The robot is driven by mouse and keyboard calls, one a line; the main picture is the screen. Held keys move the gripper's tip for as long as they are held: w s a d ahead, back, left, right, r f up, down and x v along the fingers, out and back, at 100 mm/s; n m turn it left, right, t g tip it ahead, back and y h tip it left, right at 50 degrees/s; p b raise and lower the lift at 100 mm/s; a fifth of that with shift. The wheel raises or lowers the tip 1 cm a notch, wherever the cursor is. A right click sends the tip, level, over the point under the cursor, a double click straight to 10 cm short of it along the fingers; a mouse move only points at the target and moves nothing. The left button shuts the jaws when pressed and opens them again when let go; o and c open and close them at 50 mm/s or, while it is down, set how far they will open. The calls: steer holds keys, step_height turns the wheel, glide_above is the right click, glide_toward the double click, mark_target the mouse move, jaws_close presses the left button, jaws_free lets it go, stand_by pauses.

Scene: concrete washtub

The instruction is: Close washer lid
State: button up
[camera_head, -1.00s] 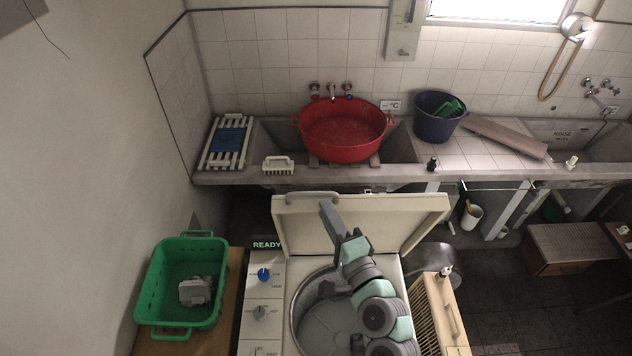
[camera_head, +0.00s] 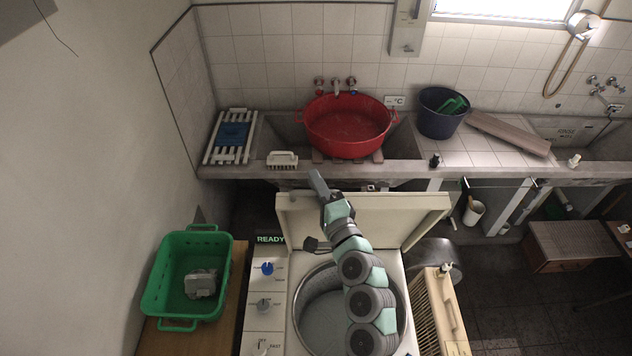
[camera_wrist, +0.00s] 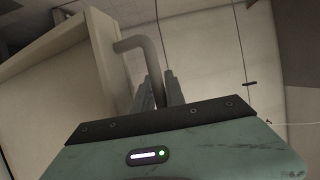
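The cream washer lid (camera_head: 385,217) stands raised, tilted back behind the round tub opening of the washer (camera_head: 306,335). My gripper (camera_head: 317,179) is at the lid's top edge, left of its middle, pointing up and away. In the wrist view, my gripper's two fingers (camera_wrist: 160,92) look narrowly spaced. A grey bent bar, seemingly the lid handle (camera_wrist: 137,43), runs down to between or just behind them. I cannot tell whether they touch or grip it. The pale lid (camera_wrist: 70,75) fills the left side there. My arm crosses the opening and hides part of it.
A green basket (camera_head: 155,290) with a grey item stands left of the washer. Behind the lid is a concrete sink ledge (camera_head: 400,168) with a red basin (camera_head: 348,125), a white brush (camera_head: 282,160) and a dark blue bucket (camera_head: 438,120). A slatted cream panel (camera_head: 437,310) stands at right.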

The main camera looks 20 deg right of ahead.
jaws_close()
stand_by(1.1)
